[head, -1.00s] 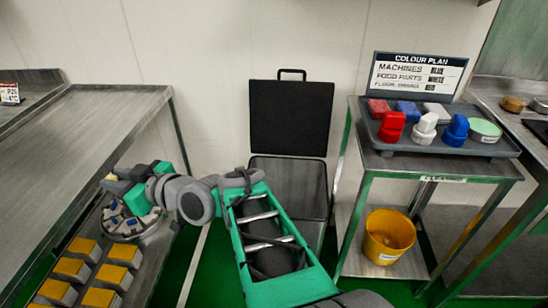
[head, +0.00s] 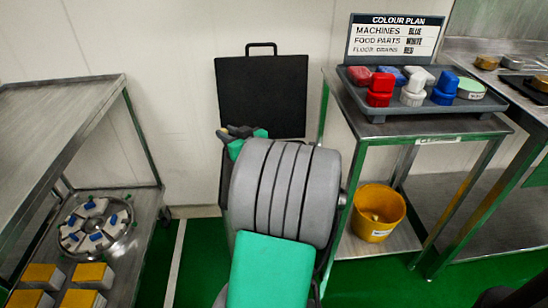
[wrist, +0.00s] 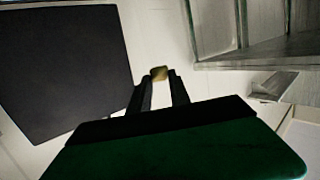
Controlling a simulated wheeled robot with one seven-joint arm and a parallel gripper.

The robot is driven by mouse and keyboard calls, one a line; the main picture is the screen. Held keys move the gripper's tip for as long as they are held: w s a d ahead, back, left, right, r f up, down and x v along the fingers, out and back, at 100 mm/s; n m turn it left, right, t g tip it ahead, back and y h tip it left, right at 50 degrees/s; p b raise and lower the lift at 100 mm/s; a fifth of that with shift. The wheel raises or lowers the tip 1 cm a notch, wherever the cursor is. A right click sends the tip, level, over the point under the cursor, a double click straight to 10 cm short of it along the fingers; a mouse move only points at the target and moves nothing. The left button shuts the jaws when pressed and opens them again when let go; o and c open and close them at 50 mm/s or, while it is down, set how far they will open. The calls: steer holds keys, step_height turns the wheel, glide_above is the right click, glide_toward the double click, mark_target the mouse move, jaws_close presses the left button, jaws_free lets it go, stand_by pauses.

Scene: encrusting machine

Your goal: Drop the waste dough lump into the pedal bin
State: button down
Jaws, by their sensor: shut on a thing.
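The pedal bin's black lid (head: 262,95) stands open against the wall in the head view, and its dark panel fills the left of the wrist view (wrist: 62,75). My arm hides most of the bin's body and opening. My gripper (wrist: 159,80) is shut on the waste dough lump (wrist: 159,73), a small tan piece between the fingertips. In the head view my gripper (head: 238,133) is just in front of the lower left part of the lid.
A steel table (head: 60,115) stands left, with a round part (head: 95,226) and yellow-topped blocks below. Green floor lies between.

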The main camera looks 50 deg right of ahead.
steer(key=s+d+f+m+g+h+b, duration=0.1)
steer(key=s+d+f+h, duration=0.1)
steer(key=s+d+f, duration=0.3)
steer(key=s+d+f+m+h+b, duration=0.1)
steer(key=s+d+f+b, duration=0.2)
steer(key=d, duration=0.4)
step_height(320, 180, down, 7)
steer(key=b, duration=0.1)
steer(key=shift+s+r+b, duration=0.15)
steer(key=shift+s+b, duration=0.05)
steer(key=shift+b, duration=0.1)
steer(key=c, duration=1.1)
jaws_free()
steer(key=p+v, duration=0.1)
steer(key=v, duration=0.7)
steer(key=shift+w+p, duration=0.1)
steer(key=shift+p, duration=0.25)
